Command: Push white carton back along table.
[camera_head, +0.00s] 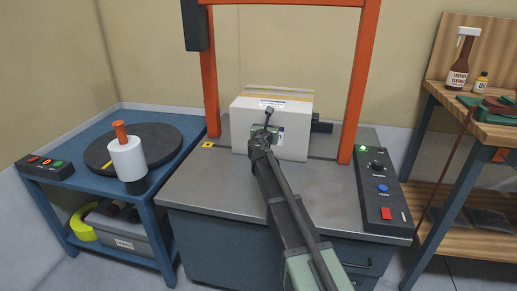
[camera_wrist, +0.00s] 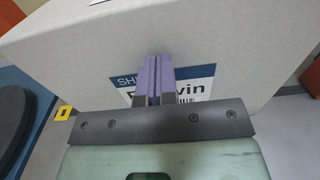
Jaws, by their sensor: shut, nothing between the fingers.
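The white carton (camera_head: 291,138) stands upright on the grey metal table (camera_head: 210,196), under the orange frame. Tan tape runs along its top, and a label shows on its front face. My gripper (camera_head: 268,128) is in front of that face, with the arm reaching in from the front. In the wrist view the carton (camera_wrist: 235,35) fills the upper part. My gripper's purple fingers (camera_wrist: 153,78) are shut together and empty, and they overlap the blue-and-white label (camera_wrist: 200,85). I cannot tell whether the fingertips touch the face. The carton's back is hidden.
The orange frame (camera_head: 361,85) has a post on each side of the carton. A control panel (camera_head: 382,190) lies along the table's right edge. A blue stand (camera_head: 80,178) with a dark turntable is at the left. A wooden shelf (camera_head: 492,60) with bottles is at the right.

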